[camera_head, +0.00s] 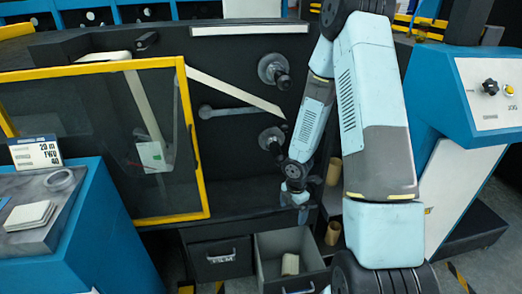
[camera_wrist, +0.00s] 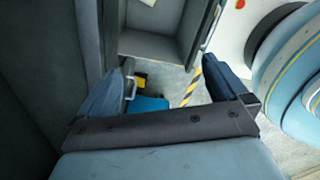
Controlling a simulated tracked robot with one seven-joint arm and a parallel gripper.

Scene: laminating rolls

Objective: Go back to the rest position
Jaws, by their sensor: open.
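My gripper (camera_head: 297,205) hangs at the end of my bent arm, in front of the dark machine face and above the open drawer (camera_head: 262,262). In the wrist view my gripper (camera_wrist: 168,78) shows two dark fingers spread wide apart with nothing between them. The open drawer (camera_wrist: 192,48) lies beyond the fingers at the top of that view. A pale roll (camera_head: 290,264) lies in the drawer, and only a small part of a pale object shows at the top edge of the wrist view.
A yellow-framed clear door (camera_head: 192,140) stands left of my arm. Two round spindles (camera_head: 272,68) (camera_head: 271,139) stick out of the machine. Cardboard tubes (camera_head: 333,172) stand right of my gripper. A blue control console (camera_head: 485,92) is at the right and a blue desk (camera_head: 95,240) at the left.

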